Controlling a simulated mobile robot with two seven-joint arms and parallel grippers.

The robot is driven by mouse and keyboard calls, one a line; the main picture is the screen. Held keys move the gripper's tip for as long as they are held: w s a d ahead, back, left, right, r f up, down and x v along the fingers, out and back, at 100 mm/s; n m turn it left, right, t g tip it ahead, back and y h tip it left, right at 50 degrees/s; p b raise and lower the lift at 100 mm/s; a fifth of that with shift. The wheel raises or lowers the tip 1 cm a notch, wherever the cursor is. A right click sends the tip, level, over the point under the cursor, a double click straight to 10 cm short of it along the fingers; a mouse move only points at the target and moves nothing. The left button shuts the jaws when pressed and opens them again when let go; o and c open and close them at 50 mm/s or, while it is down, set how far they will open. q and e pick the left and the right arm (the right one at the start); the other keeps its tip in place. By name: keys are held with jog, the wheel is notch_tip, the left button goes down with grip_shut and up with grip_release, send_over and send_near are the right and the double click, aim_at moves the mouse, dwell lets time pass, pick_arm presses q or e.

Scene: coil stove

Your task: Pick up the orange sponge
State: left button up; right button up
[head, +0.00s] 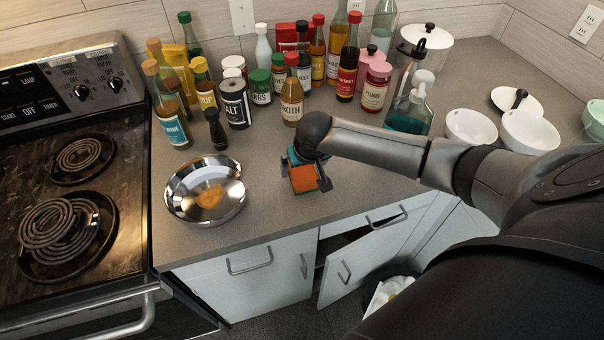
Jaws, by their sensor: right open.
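The orange sponge (303,179) lies on the grey counter near its front edge, to the right of a metal bowl. A teal part shows just behind it; I cannot tell whether it belongs to the sponge. My right gripper (306,178) is over the sponge from behind, with its dark fingers on either side of it. The jaws are open; whether they touch the sponge is not clear. The wrist hides the sponge's back part. My left gripper is not in view.
A shiny metal bowl (205,188) with something yellow in it stands left of the sponge. Several bottles and jars (291,100) crowd the counter's back. White bowls (471,131) stand at right. A coil stove (72,215) is at left. A cabinet door (355,268) below stands ajar.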

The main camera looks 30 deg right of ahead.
aim_at(302, 169)
jog(key=shift+w+d+f, duration=0.1)
jog(key=shift+w+f, duration=0.15)
jog(key=shift+f, duration=0.45)
jog(key=shift+f, duration=0.25)
jog(key=c, duration=1.2)
jog(key=shift+r, duration=0.15)
jog(key=shift+r, duration=0.1)
notch_tip(302, 169, up, 20)
jog(key=shift+r+p, duration=0.1)
jog(key=shift+p, duration=1)
